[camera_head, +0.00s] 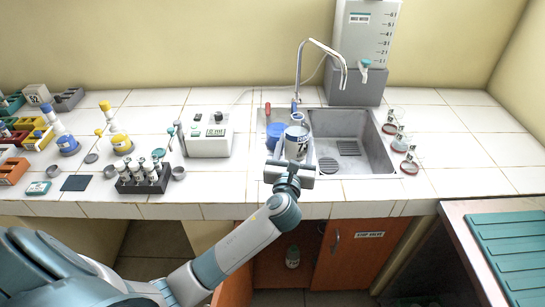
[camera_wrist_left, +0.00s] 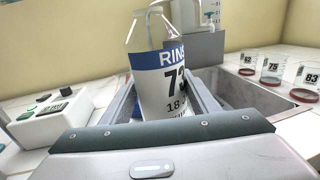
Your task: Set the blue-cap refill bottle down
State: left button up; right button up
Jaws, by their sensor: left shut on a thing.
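A white bottle with a blue band (camera_head: 296,142), which I take as the refill bottle, is at the left side of the sink. In the left wrist view its label (camera_wrist_left: 163,85) reads "RINS…", with 73 and 18 below. It looks roughly upright. A small blue part shows above it in the head view; the cap is not clear. My left gripper (camera_head: 291,160) is shut on the bottle, with a finger on either side of it in the left wrist view (camera_wrist_left: 166,98). I cannot tell whether the bottle's base touches a surface; the gripper hides it. My right gripper is not in view.
A blue cup (camera_head: 274,134) stands close left of the bottle. The sink (camera_head: 372,158) and tap (camera_head: 320,45) are right and behind. A white device (camera_head: 208,137) and a vial rack (camera_head: 142,182) stand left. Red-rimmed jars (camera_head: 400,142) stand right of the sink. Counter lies free farther right.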

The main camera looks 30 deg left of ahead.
pick_arm(q)
jog(key=a+f, duration=0.1)
jog(key=a, duration=0.1)
jog(key=a+f, duration=0.2)
jog(key=a, duration=0.1)
jog(key=a+f, duration=0.1)
jog(key=a, duration=0.2)
jog(key=shift+w+f+p, duration=0.25)
jog(key=shift+f+p, duration=0.05)
jog(key=shift+d, duration=0.1)
jog(key=shift+f, duration=0.1)
jog(key=shift+f, duration=1.9)
jog(key=shift+f, duration=0.1)
jog(key=o, duration=1.5)
jog(key=shift+c, duration=0.2)
jog(key=b+v, duration=0.2)
jog(key=v, duration=1)
